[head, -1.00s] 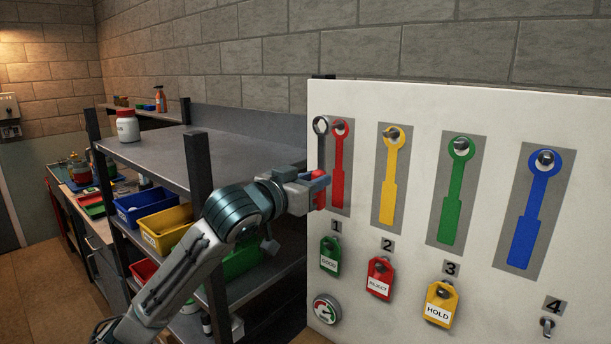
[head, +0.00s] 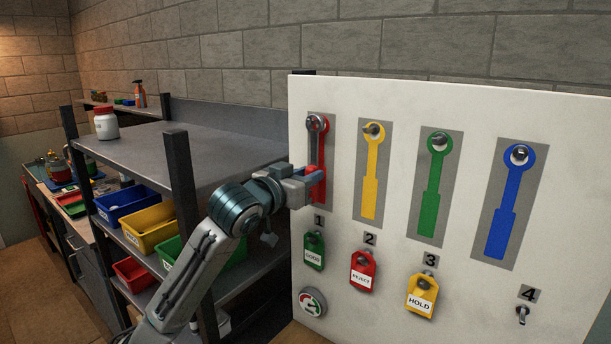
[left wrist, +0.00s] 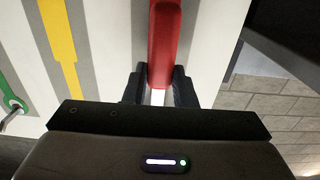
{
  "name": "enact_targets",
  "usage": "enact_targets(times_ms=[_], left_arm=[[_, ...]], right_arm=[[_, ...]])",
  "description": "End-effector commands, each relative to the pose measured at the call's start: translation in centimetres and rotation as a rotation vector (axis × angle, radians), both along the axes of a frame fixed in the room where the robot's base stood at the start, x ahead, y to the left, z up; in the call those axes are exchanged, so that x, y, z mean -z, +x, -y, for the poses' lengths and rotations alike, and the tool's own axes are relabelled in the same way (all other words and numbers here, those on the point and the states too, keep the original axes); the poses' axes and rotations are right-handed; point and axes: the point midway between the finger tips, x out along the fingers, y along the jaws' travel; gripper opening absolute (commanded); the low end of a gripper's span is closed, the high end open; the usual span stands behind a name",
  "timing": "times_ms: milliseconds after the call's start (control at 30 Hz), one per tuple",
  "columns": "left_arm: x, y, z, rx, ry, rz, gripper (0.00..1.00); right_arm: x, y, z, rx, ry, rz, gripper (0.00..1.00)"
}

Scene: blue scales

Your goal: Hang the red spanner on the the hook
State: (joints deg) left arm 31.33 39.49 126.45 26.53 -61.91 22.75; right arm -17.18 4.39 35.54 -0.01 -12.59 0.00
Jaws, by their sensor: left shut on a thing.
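My left gripper (head: 308,178) is shut on the red handle of the spanner (head: 318,190), in front of the white board. The spanner stands upright, its dark metal ring end up, and overlaps the red painted outline above label 1. The ring lies over the top of that outline, where the hook would be; I cannot tell whether the hook passes through it. In the left wrist view the red spanner (left wrist: 165,45) runs up from between the two dark fingers (left wrist: 160,88). My right gripper is not in view.
The white board (head: 400,100) also has yellow, green and blue outlines with hooks, and several hanging tags such as the green tag (head: 314,253). A metal shelf (head: 200,165) with bins and a white jar (head: 105,124) stands to the left.

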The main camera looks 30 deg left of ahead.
Motion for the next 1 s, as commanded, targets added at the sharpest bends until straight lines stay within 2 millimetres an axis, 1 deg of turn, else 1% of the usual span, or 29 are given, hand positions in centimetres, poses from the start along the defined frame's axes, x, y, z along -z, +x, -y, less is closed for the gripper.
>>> enact_targets(times_ms=[367, 400, 500, 1000], left_arm=[[-0.03, -0.02, 0.01, 0.000, 0.000, 0.001, 0.00], [-0.04, -0.02, 0.01, 0.000, 0.000, 0.001, 0.32], [-0.03, -0.02, 0.01, 0.000, 0.000, 0.001, 0.49], [0.01, -0.01, 0.00, 0.000, 0.000, 0.000, 0.49]], right_arm=[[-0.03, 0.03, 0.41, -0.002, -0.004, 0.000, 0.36], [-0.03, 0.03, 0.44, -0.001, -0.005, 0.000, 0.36], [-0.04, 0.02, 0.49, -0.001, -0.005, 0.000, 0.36], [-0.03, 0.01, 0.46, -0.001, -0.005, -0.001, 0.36]])
